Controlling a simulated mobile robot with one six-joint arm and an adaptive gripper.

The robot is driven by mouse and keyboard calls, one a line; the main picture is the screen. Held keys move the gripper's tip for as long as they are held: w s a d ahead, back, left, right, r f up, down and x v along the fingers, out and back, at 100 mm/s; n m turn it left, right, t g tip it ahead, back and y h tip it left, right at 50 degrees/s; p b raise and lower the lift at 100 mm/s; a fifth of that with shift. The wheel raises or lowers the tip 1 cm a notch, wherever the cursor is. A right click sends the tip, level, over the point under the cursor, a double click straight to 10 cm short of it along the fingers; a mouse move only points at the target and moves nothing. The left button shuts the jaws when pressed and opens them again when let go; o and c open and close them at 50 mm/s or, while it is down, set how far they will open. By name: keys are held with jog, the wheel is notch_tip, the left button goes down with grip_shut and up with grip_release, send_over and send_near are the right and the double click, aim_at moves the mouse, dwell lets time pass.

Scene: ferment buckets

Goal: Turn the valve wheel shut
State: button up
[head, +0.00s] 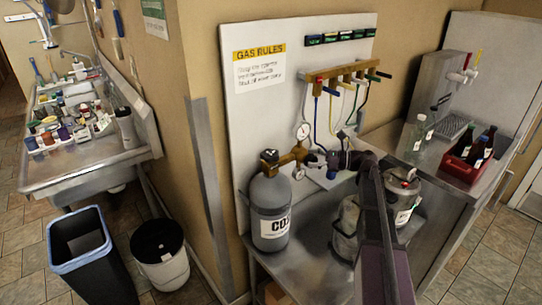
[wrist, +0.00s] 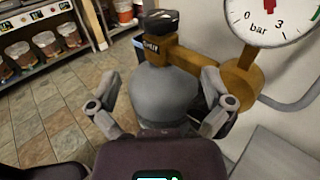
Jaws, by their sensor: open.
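The black valve wheel (head: 269,156) sits on top of the grey CO2 cylinder (head: 271,212) in the head view. In the wrist view the wheel (wrist: 158,22) is at the top centre, beyond my fingertips, above the cylinder's grey shoulder (wrist: 165,92). A brass regulator (head: 293,156) runs right from the valve; its body also shows in the wrist view (wrist: 195,60). My gripper (wrist: 162,88) is open and empty, one finger each side of the cylinder's shoulder in the picture. In the head view my gripper (head: 338,158) is right of the wheel, partly hidden by my arm.
A pressure gauge (wrist: 270,18) stands close to the right finger. A gas manifold (head: 345,72) with thin hoses hangs on the white panel above. A metal keg (head: 402,195) stands right of my arm. A red bottle crate (head: 467,160) is farther right. Buckets (head: 160,254) stand on the floor left.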

aim_at(270, 153)
jog(key=w+a, duration=0.1)
jog(key=a, duration=0.7)
jog(key=w+a, duration=0.1)
jog(key=a, duration=0.4)
jog(key=shift+w+a, duration=0.1)
jog(key=shift+w, duration=0.25)
jog(key=c, duration=0.9)
